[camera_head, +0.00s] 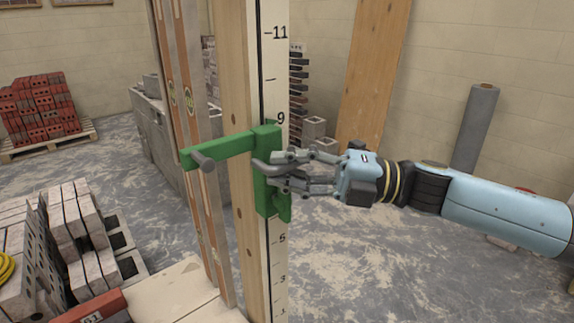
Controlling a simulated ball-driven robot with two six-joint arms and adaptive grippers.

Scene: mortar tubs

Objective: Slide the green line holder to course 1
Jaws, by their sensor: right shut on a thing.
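The green line holder (266,142) sits on a tall upright wooden post with a white numbered scale (274,75). Its green arm reaches left and ends in a grey peg (203,161). The holder covers the scale between the 9 mark above and the 5 mark below. The marks 3 and 1 show lower down, near the bottom of the picture. My right gripper (277,170) comes in from the right and is shut on the holder's grey handle at its front. My left gripper is not in view.
Two spirit levels (188,95) stand upright just left of the post. Grey blocks (85,225) are stacked at the lower left, and red bricks (38,105) lie on a pallet behind.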

